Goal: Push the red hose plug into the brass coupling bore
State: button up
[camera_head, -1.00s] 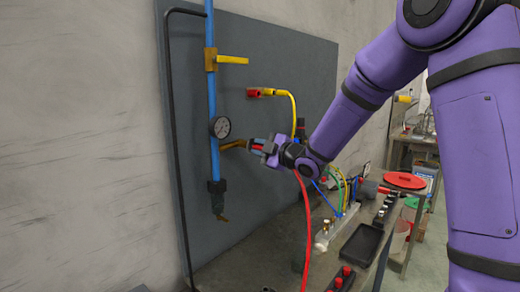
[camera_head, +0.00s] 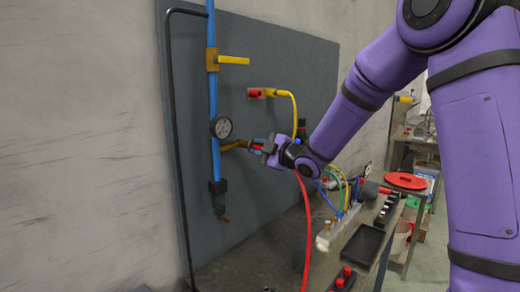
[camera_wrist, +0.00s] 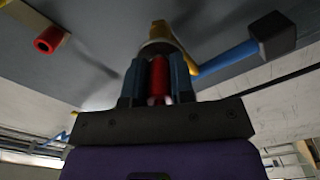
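My gripper (camera_head: 270,147) is at the panel, at the end of the brass coupling (camera_head: 234,145) that sticks out from the blue pipe by the gauge. In the wrist view my gripper (camera_wrist: 158,72) has its two blue-grey fingers on either side of the red hose plug (camera_wrist: 158,82) and is shut on it. The brass coupling (camera_wrist: 160,34) lies straight beyond the plug, its round end at the fingertips. The plug's tip is hidden there, so I cannot tell how far it is in the bore. The red hose (camera_head: 304,220) hangs down from my gripper.
A yellow hose (camera_head: 293,108) ends in a red fitting (camera_head: 255,94) on the grey panel (camera_head: 285,60). A yellow valve handle (camera_head: 233,60) sits above the gauge (camera_head: 220,128). The bench below holds a black tray (camera_head: 362,244) and several small fittings.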

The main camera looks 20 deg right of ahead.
jog(key=o, duration=0.7)
jog(key=s+d+r+m+g+h, duration=0.2)
jog(key=s+d+m+h, duration=0.4)
jog(key=s, duration=0.5)
jog(key=s+d+r+m+g+h, duration=0.15)
jog(key=s+d+m+h, duration=0.4)
jog(key=s, duration=0.55)
jog(key=s+m+g, duration=0.2)
jog(key=s, duration=0.4)
jog(key=s+a+f+m+g+y, duration=0.1)
jog(key=s+m+g, duration=0.1)
jog(key=s, duration=0.5)
jog(key=s+a+f+m+g, duration=0.1)
jog(key=s+m+g, duration=0.1)
jog(key=s, duration=0.5)
jog(key=shift+m+y, duration=0.25)
jog(key=shift+m, duration=0.4)
